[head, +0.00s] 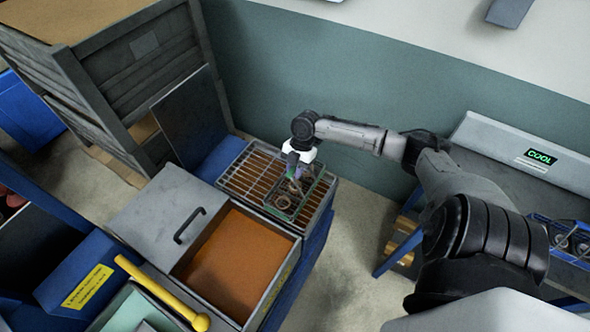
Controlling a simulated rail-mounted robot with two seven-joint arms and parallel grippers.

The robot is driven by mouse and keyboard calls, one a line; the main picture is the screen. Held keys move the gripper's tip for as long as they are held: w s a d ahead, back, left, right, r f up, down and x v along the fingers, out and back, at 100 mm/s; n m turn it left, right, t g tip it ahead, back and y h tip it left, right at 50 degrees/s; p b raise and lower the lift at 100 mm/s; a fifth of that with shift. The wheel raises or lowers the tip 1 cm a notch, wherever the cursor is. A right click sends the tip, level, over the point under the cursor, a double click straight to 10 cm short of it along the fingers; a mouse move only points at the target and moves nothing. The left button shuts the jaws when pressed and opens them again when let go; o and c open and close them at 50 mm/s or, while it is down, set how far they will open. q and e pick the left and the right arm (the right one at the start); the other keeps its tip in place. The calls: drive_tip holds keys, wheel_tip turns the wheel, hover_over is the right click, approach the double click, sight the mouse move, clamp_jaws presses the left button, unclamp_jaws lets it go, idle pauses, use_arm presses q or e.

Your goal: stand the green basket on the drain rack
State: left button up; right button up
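The green basket (284,203), an open wire box with thin green edges, is at the right part of the drain rack (242,178). Dark rings show inside it. It looks upright and level with the rack bars; I cannot tell whether its full base rests on them. My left gripper is out of view.
In front of the rack is an open tank (236,262) of orange-brown liquid, with a grey handled lid (165,212) to its left. A yellow-handled tool (160,290) lies at the front. A blue basket with rings (562,238) sits on the right bench under a "COOL" display (541,157).

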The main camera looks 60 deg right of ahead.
drive_tip(key=o, duration=0.5)
drive_tip(key=v, duration=1.2)
drive_tip(key=shift+d+r+b, duration=0.15)
drive_tip(key=shift+b, duration=0.15)
drive_tip(key=shift+v, duration=0.8)
drive_tip(key=shift+m, duration=0.3)
